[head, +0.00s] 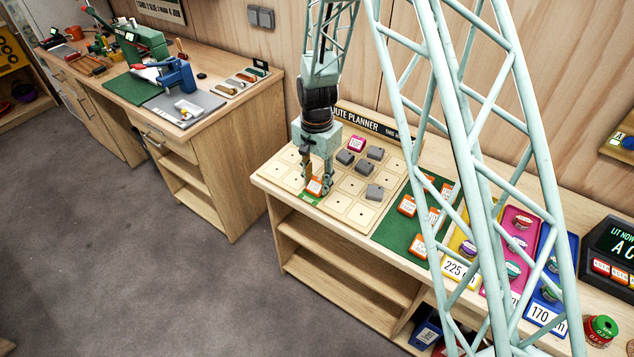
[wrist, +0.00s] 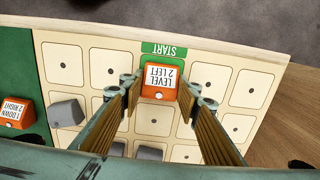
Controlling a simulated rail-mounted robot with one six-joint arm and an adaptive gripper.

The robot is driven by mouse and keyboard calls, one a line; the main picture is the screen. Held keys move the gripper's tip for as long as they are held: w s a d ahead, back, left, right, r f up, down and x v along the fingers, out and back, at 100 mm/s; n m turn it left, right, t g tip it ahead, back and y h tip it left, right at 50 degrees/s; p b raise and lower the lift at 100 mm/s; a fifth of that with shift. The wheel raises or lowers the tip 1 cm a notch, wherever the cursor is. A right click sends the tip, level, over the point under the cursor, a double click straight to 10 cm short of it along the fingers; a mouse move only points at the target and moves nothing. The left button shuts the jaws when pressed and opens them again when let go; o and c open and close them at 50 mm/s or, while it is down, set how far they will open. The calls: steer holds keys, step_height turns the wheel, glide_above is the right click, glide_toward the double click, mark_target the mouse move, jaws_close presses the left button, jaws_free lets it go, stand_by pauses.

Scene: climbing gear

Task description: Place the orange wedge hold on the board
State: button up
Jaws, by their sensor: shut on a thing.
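In the wrist view the orange hold (wrist: 159,82) sits between the fingertips (wrist: 160,92), just beside the green START strip (wrist: 163,49) at the board's edge. It appears over the square by START; whether it touches the board I cannot tell. In the wrist view the board (wrist: 240,85) has pale squares, each with a dark dot.
Several grey holds (head: 374,192) and a pink TOP hold (head: 356,144) sit on the board. A green mat (head: 393,232) at its right carries other orange holds (head: 407,205). Several squares are bare.

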mark_target(317, 182)
steer(key=shift+f, duration=0.15)
steer(key=o, duration=0.8)
steer(key=shift+o, duration=0.2)
steer(key=shift+r, duration=0.2)
step_height(317, 182, up, 12)
steer(key=shift+p, duration=0.3)
stand_by(0.6)
